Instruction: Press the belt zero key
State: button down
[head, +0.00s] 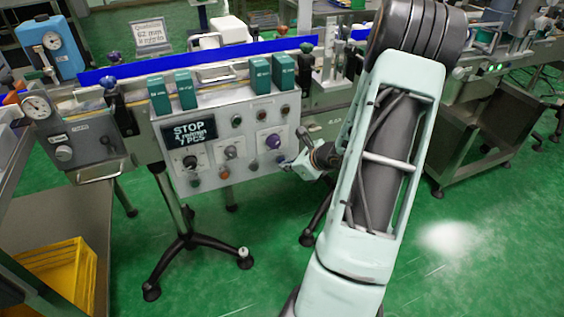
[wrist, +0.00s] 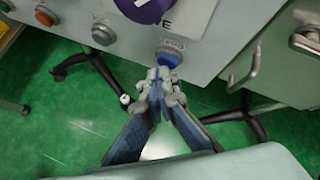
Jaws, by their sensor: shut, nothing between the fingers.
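In the wrist view a blue key (wrist: 171,57) sits at the lower edge of the grey control panel, under a small label that is too blurred to read surely. It is to the lower right of a purple knob (wrist: 142,8). My gripper (wrist: 161,75) is shut and empty, its tips just in front of the blue key and overlapping its lower part. I cannot tell whether they touch it. In the head view my gripper (head: 287,165) is at the lower right corner of the control panel (head: 210,160), below the purple knob (head: 273,141).
A grey button (wrist: 103,33) and an orange button (wrist: 44,16) are left of the blue key. A metal handle (wrist: 249,66) stands out to its right. The panel display (head: 188,132) reads STOP. A stand (head: 185,245) and green floor are below.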

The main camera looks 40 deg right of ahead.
jog(key=shift+w+d, duration=0.1)
jog(key=shift+w, duration=0.2)
jog(key=shift+s, duration=0.1)
dwell(0.4)
jog(key=shift+s+a+b, duration=0.25)
jog(key=shift+s+b, duration=0.15)
jog(key=shift+s, duration=0.35)
jog(key=shift+s+a+b, duration=0.2)
jog(key=shift+s+b, duration=0.05)
jog(key=shift+s, duration=0.55)
jog(key=shift+s+a+b, duration=0.15)
jog(key=shift+s+b, duration=0.1)
jog(key=shift+s, duration=0.6)
jog(key=shift+s+a+b, duration=0.2)
jog(key=shift+s+b, duration=0.05)
jog(key=shift+s, duration=0.55)
